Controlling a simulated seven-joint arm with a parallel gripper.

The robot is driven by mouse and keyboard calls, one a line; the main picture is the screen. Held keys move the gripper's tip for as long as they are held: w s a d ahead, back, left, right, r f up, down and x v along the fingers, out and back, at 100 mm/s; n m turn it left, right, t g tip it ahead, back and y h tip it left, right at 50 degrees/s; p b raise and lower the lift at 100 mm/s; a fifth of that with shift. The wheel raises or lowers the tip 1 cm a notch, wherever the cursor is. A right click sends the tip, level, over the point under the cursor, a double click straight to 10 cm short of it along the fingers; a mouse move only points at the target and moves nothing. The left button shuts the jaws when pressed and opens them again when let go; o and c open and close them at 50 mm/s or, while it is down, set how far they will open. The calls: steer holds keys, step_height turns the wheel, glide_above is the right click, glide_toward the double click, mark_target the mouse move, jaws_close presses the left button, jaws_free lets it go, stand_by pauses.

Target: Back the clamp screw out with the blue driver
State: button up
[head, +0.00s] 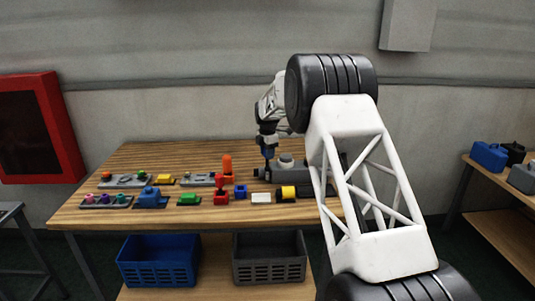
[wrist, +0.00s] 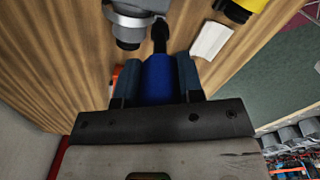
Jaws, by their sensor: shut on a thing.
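My gripper (head: 268,146) is over the back right of the wooden table, pointing down. It is shut on the blue driver (wrist: 158,82), whose blue handle sits between the two dark fingers in the wrist view. The driver's dark shaft (wrist: 160,36) points away from the gripper, beside a round grey metal part (wrist: 128,32). In the head view a grey fixture (head: 290,172) with a round top stands at the gripper, partly hidden by my arm. I cannot make out the clamp screw, nor whether the driver's tip touches anything.
The wooden table (head: 150,158) holds several small coloured parts to the left. A white block (head: 261,198) and a yellow-and-black part (head: 287,192) lie in front of the fixture. A blue crate (head: 158,262) and a grey crate (head: 269,258) are below.

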steer(key=m, duration=0.3)
steer(key=shift+m, duration=0.4)
steer(key=m, duration=0.3)
steer(key=shift+m, duration=0.8)
steer(key=shift+m, duration=0.3)
steer(key=m, duration=0.5)
steer(key=shift+m, duration=2.4)
steer(key=m, duration=1)
